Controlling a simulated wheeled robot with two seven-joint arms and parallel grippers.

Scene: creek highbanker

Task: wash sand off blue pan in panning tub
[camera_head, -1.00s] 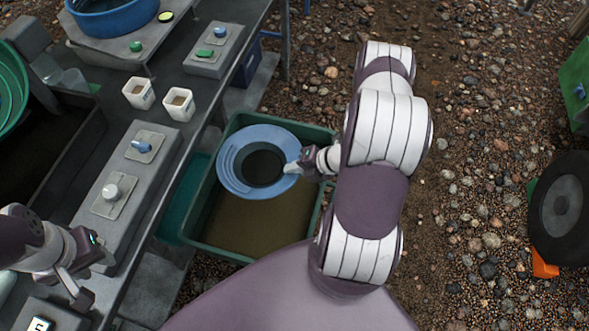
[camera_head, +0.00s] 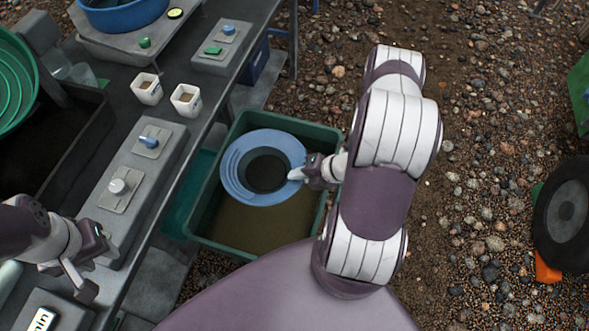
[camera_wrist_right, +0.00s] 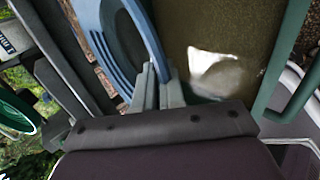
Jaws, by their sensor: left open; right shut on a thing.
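The blue pan (camera_head: 236,178) is round with a dark middle and is over the far part of the green panning tub (camera_head: 208,249), which holds murky brown water (camera_head: 240,222). My right gripper (camera_head: 299,174) is shut on the pan's right rim. In the right wrist view the gripper's fingers (camera_wrist_right: 158,88) pinch the rim of the blue pan (camera_wrist_right: 97,45), with brown water beside it. I cannot tell whether the pan touches the water or whether sand is left in it. My left gripper (camera_head: 92,272) is open and empty at the lower left, by the table.
A grey table (camera_head: 183,72) runs along the left, with two white cups (camera_head: 186,99), control boxes with knobs (camera_head: 118,187), a blue basin (camera_head: 122,14) and a green pan (camera_head: 14,85). A black wheel (camera_head: 562,214) stands at right. Gravel lies between.

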